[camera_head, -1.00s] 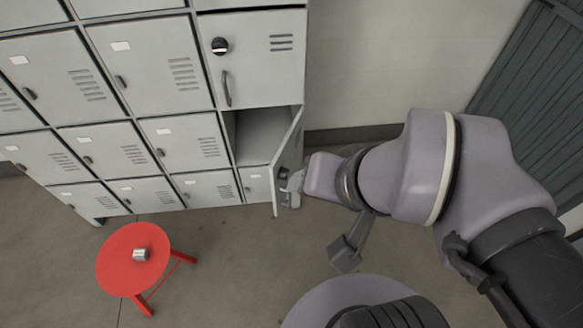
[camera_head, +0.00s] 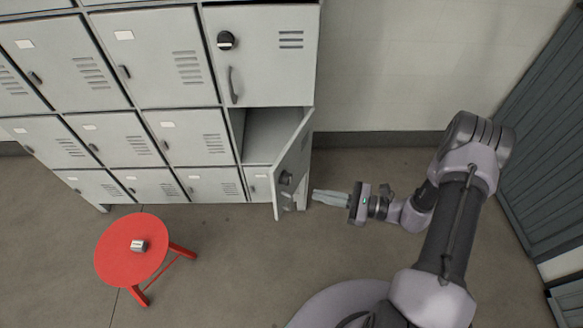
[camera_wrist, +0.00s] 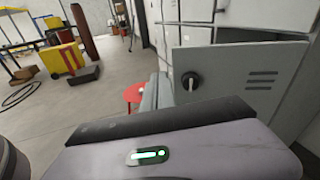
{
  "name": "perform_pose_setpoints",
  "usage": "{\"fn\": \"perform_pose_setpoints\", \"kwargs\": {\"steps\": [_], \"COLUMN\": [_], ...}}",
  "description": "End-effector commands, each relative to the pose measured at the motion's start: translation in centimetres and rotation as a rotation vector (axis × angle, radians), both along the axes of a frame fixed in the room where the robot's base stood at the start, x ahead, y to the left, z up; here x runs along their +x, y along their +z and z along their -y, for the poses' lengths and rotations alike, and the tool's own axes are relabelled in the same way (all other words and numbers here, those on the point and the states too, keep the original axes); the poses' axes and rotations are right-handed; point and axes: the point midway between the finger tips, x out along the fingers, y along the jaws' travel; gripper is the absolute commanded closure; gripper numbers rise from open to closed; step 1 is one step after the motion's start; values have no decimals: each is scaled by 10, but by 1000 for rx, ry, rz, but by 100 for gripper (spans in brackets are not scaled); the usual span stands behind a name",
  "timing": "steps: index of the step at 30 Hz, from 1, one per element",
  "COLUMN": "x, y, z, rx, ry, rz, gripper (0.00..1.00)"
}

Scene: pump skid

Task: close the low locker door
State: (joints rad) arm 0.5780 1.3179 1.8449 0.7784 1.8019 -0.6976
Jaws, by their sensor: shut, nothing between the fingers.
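The low locker door (camera_head: 293,165) stands open, swung outward from the right side of its compartment. The open compartment (camera_head: 268,133) behind it looks empty in the part that shows. The door's dark round knob and a handle below it face right in the head view. In the wrist view the door (camera_wrist: 235,85) fills the upper right, with its black knob and vent slots showing. My gripper (camera_head: 316,195) is shut and empty, just right of the door's outer face and pointing left at it, with a small gap between them.
A red round stool (camera_head: 128,252) with a small metal can (camera_head: 138,246) on it stands at the lower left. The other lockers (camera_head: 165,60) are shut. Bare floor lies right of the door. A dark slatted panel (camera_head: 550,150) stands at the far right.

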Motion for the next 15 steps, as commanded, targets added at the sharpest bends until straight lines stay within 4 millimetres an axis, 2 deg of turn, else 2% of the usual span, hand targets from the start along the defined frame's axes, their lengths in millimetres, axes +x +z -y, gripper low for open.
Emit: {"fn": "perform_pose_setpoints", "kwargs": {"steps": [1,3,5,10,15], "x": [-3,-5,-6,1,18], "y": [-23,-45,-55,-60,-61], "z": [3,7,9,-4,-37], "rx": [45,88,107,116,114], "ry": [-63,-135,-169,-183,-177], "rz": [-31,-55,-67,-72,-72], "gripper": [100,100,100,100,100]}}
